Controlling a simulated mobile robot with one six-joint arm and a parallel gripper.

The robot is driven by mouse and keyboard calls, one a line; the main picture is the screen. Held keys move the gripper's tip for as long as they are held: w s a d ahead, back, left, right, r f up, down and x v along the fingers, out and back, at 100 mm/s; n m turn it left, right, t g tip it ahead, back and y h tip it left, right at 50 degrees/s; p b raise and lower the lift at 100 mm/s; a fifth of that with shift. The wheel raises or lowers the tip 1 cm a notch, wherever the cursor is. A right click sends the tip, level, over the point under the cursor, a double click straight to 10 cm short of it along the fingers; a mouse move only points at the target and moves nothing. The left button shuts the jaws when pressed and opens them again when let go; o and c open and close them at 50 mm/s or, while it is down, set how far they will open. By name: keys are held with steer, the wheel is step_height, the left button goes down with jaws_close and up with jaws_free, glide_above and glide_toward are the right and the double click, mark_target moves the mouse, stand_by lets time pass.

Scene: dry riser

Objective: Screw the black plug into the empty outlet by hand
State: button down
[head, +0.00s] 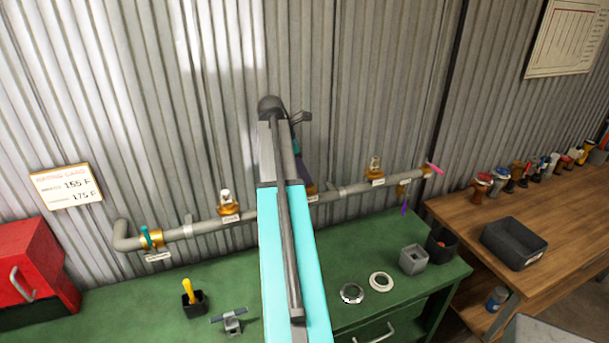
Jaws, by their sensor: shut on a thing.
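A grey pipe (332,193) with brass outlets runs along the corrugated wall above the green bench. My cyan arm rises through the middle of the head view and covers part of the pipe. A dark part of my gripper (302,172) shows just right of the arm, in front of the middle brass outlet (312,190). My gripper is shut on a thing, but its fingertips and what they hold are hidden. I cannot make out the black plug or tell whether it touches the outlet. Two other brass outlets (228,208) (375,171) carry fittings.
A teal-handled valve (150,238) is at the pipe's left end, pink (434,168) and purple (404,209) pieces at its right. The green bench (300,270) holds rings (381,282), a grey box (413,259), a yellow-handled tool (192,297) and a clamp (231,320). A wooden bench (463,211) stands right.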

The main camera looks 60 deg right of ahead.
steer(key=shift+f+m+g+y, duration=0.15)
steer(key=shift+m+y, duration=0.15)
steer(key=shift+m, duration=0.6)
steer(key=shift+m+g+y, duration=0.15)
steer(key=shift+m+y, duration=0.15)
steer(key=shift+m, duration=0.6)
steer(key=c, duration=1.5)
jaws_free()
steer(key=shift+n, duration=0.3)
steer(key=n+h, duration=0.1)
steer(key=n, duration=0.1)
steer(key=shift+s+a+n, duration=0.1)
steer(key=shift+s+n, duration=0.05)
steer(key=shift+n, duration=0.15)
steer(key=shift+n+t+h, duration=0.4)
steer(key=shift+n+t, duration=0.2)
steer(key=shift+n, duration=0.8)
